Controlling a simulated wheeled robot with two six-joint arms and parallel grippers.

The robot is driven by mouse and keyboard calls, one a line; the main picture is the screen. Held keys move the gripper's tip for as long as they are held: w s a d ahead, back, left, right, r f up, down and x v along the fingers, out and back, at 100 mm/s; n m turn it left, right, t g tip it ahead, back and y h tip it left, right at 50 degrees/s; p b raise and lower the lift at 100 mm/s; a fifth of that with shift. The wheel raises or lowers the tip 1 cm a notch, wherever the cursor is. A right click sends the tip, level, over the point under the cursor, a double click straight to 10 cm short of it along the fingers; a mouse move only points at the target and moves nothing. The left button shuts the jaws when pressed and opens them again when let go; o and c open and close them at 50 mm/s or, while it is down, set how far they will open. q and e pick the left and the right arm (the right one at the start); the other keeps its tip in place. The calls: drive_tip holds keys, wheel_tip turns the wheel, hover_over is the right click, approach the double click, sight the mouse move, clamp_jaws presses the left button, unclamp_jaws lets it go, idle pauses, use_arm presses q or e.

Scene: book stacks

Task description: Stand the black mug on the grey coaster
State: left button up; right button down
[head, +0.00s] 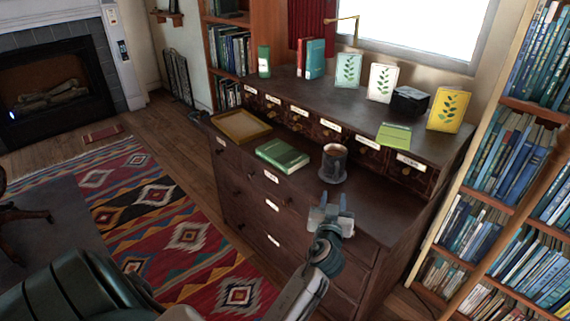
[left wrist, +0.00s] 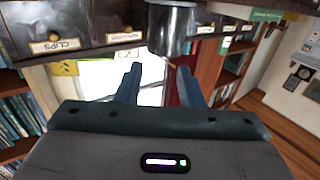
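The black mug (head: 334,159), with brown contents, is upright on the dark cabinet top. A round dark-grey coaster (head: 333,181) shows around its base; the mug appears to stand on it. My left gripper (head: 331,208) is on the near side of the mug, apart from it, with its two fingers spread and nothing between them. In the left wrist view, which is upside down, the mug (left wrist: 172,28) shows at the top, beyond the open fingers of my left gripper (left wrist: 160,78). The coaster cannot be made out there. My right gripper is not in view.
A green book (head: 282,155) and a wooden tray (head: 240,126) lie left of the mug on the cabinet (head: 385,205). Small labelled drawers rise behind it. A green card block (head: 394,135) sits above them. A tall bookshelf (head: 500,200) stands at the right.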

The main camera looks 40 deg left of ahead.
use_arm(q)
drive_tip(key=s+a+f+m+g+h, duration=0.1)
drive_tip(key=s+f+g, duration=0.2)
drive_tip(key=s+f, duration=0.55)
drive_tip(key=s+a+f+m+g+h, duration=0.1)
drive_tip(key=s+f+g+h, duration=0.3)
drive_tip(key=f, duration=0.7)
drive_tip(key=s+d+f+m+g+h, duration=0.1)
drive_tip(key=s+d+f+m+g, duration=0.1)
drive_tip(key=s+f, duration=0.4)
drive_tip(key=s+d+f+m+g+h, duration=0.1)
drive_tip(key=s+f+g, duration=0.3)
drive_tip(key=s, duration=1.2)
drive_tip(key=shift+s+d+f+m+g, duration=0.25)
drive_tip(key=shift+d+f+m, duration=0.35)
drive_tip(key=shift+f, duration=0.3)
drive_tip(key=shift+w, duration=0.15)
